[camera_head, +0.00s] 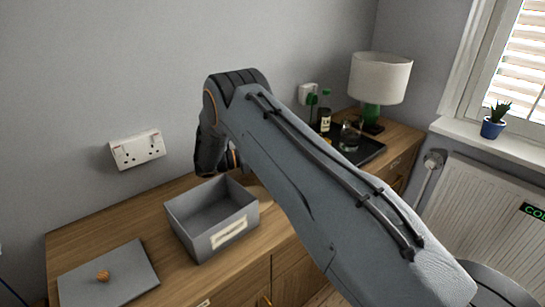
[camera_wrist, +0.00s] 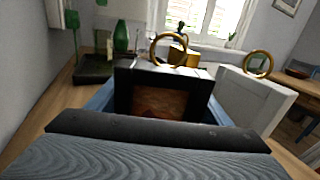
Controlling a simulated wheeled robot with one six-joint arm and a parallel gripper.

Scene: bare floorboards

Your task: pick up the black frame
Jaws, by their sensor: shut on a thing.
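The black frame (camera_wrist: 122,92) stands close in front of the camera in the wrist view, with a brown picture or panel inside its dark border. Its lower edge is hidden behind a dark bar and grey ribbed surface. My gripper (camera_head: 230,160) is shut on the black frame, near the wall above the back of the wooden cabinet top. In the head view my arm hides most of the gripper, and the frame cannot be made out there.
An open grey box (camera_head: 190,222) and a flat grey lid (camera_head: 110,276) with a round knob lie on the cabinet (camera_head: 160,205). A black tray (camera_head: 366,150) with a green bottle (camera_head: 325,112) and glass stands right, beside a lamp (camera_head: 380,78). A wall socket (camera_head: 137,150) is behind.

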